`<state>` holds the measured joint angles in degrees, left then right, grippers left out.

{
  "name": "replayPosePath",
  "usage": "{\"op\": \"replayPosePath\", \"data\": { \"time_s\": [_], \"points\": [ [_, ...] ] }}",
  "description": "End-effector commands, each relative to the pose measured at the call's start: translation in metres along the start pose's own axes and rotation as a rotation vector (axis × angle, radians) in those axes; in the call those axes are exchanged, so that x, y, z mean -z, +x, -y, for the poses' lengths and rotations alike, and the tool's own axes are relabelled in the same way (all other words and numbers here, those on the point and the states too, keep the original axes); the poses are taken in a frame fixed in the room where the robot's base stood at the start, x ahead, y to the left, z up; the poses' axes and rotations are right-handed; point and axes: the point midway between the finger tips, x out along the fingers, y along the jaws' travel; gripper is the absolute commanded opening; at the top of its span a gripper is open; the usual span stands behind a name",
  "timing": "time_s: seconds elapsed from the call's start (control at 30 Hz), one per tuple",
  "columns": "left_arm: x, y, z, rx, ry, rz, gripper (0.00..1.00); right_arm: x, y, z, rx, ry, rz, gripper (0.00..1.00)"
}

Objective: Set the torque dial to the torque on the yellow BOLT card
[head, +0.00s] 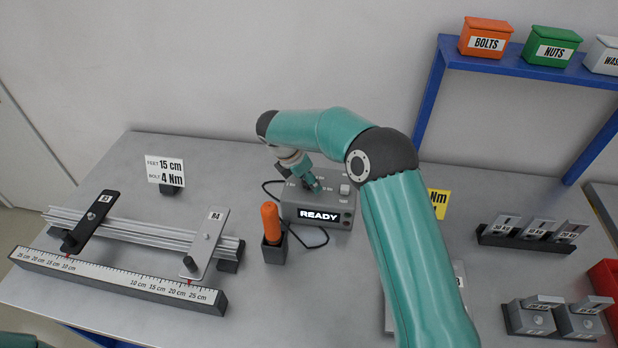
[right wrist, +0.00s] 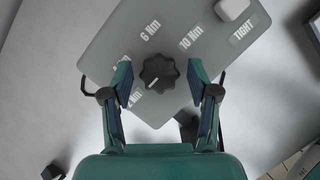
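The torque dial (right wrist: 158,73) is a black lobed knob on a grey box (head: 318,211) whose display reads READY. Its white mark points down-left, toward the 2 Nm label (right wrist: 133,97). Labels 6 Nm (right wrist: 150,31) and 10 Nm (right wrist: 191,37) show; another label at the left is partly covered by a finger. My right gripper (right wrist: 160,66) is open, with one finger on each side of the dial and gaps visible. In the head view the right gripper (head: 312,187) is over the box. The yellow card (head: 439,204) is mostly behind my right arm; only "Nm" and part of a lower line show.
A white card (head: 165,170) reads FEET 15 cm, BOLT 4 Nm. An orange-handled tool (head: 271,222) stands in a black holder before the box. A rail with clamps (head: 150,232) and a ruler (head: 120,281) lie left. Grey blocks (head: 530,230) sit right. A blue shelf (head: 520,69) holds bins.

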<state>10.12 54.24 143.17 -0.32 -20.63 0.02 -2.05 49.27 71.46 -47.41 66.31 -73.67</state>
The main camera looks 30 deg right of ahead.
Motion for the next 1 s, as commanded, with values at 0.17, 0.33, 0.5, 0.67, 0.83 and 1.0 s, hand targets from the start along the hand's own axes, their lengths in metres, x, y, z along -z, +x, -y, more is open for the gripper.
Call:
{"op": "replayPosePath", "data": {
  "time_s": [0.17, 0.33, 0.5, 0.67, 0.83, 1.0],
  "points": [
    [0.0000, 0.0000, 0.0000, 0.000, 0.000, 0.000, 0.40, 0.0004, -0.0003, -0.0002, 0.000, -0.001, 0.000, 0.25],
    [0.0000, -0.0001, 0.0001, 0.000, -0.001, 0.000, 0.40, -0.0038, 0.0015, 0.0005, 0.001, -0.001, 0.001, 0.05],
    [0.0000, -0.0002, 0.0000, 0.000, 0.000, 0.000, 0.40, -0.0002, -0.0002, -0.0004, 0.006, 0.008, 0.002, 0.05],
    [0.0000, -0.0006, -0.0002, 0.000, 0.000, 0.000, 0.40, 0.0008, -0.0003, -0.0008, 0.022, 0.046, 0.002, 0.05],
    [0.0000, -0.0013, -0.0005, 0.000, 0.000, 0.000, 0.40, 0.0012, -0.0005, -0.0014, 0.057, 0.129, 0.001, 0.05],
    [0.0000, -0.0017, -0.0006, 0.000, 0.000, 0.000, 0.40, 0.0016, 0.0000, -0.0023, 0.107, 0.252, 0.000, 0.05]
  ]
}}
